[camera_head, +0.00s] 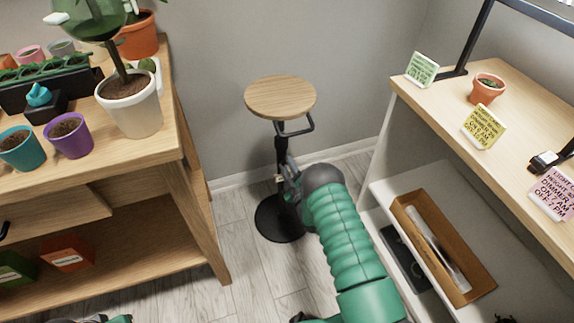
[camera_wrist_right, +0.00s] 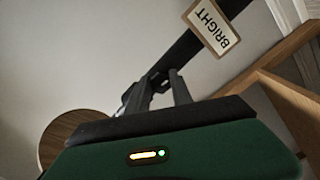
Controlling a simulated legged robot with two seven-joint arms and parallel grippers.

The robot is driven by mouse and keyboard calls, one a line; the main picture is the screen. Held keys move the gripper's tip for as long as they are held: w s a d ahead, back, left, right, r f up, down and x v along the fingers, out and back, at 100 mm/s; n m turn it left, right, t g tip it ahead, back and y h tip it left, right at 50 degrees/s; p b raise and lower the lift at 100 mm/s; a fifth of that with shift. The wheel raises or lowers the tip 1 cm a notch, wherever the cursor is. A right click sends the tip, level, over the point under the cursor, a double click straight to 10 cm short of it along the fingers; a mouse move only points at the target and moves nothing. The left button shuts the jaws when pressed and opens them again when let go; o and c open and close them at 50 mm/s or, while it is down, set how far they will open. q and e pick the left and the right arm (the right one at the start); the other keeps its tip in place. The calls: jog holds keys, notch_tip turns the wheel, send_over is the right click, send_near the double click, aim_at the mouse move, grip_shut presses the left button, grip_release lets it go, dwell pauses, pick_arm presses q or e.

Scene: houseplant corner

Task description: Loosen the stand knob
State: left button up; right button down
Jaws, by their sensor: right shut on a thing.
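The stand has a round wooden top (camera_head: 280,97), a black pole (camera_head: 281,150) and a round black base (camera_head: 275,222). It stands upright on the floor between the two shelving units. My right gripper (camera_head: 287,186) reaches the pole below the top, from the right. In the right wrist view its fingers (camera_wrist_right: 160,82) are shut on the stand knob at the pole; the knob itself is mostly hidden between them. The underside of the wooden top (camera_wrist_right: 68,138) shows at lower left there. The fingers of my left gripper are not in view.
A wooden plant table (camera_head: 150,158) with a white pot (camera_head: 132,110) is on the left. A white-sided shelf (camera_head: 385,150) with a cardboard box (camera_head: 408,208) is on the right. A "BRIGHT" tag (camera_wrist_right: 212,27) shows near the pole. Bare floor (camera_head: 238,285) lies in front of the stand.

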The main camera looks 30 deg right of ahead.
jog(key=n, duration=0.4)
jog(key=shift+a+f+n, duration=0.1)
jog(key=shift+a+n, duration=0.05)
jog(key=shift+n, duration=0.25)
jog(key=n, duration=0.4)
jog(key=shift+n, duration=0.3)
jog(key=n+b, duration=0.1)
jog(key=n, duration=0.3)
jog(key=shift+s+f+n, duration=0.1)
jog(key=shift+f+n, duration=0.05)
jog(key=shift+n, duration=0.15)
jog(key=n+b, duration=0.1)
jog(key=n, duration=0.3)
jog(key=shift+n+b, duration=0.4)
jog(key=c, duration=1.1)
grip_release()
jog(key=shift+c, duration=0.2)
jog(key=shift+r, duration=0.25)
